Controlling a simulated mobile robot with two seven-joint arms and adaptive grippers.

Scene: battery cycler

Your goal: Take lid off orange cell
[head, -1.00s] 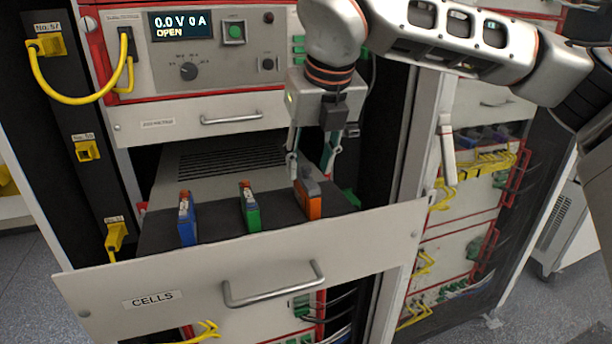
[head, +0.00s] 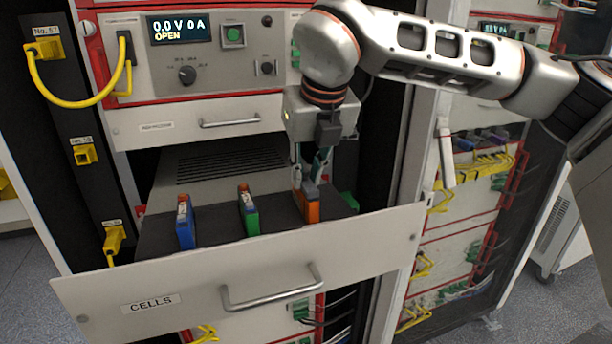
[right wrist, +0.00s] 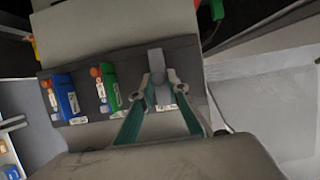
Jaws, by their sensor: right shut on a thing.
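The orange cell (head: 313,209) stands upright at the right end of the row in the open drawer. Its grey lid (head: 309,188) is on its top. My right gripper (head: 309,178) is above the cell with its fingers closed on the lid. In the right wrist view, the right gripper (right wrist: 161,92) has one fingertip on each side of the grey lid (right wrist: 156,62), and the orange body is hidden there. My left gripper is not in view.
A blue cell (head: 185,226) and a green cell (head: 249,214) stand to the left, with free drawer floor between. The drawer front (head: 200,284) is near. The cycler panel (head: 205,65) above reads 0.0 V 0 A OPEN. A rack post (head: 408,150) is at right.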

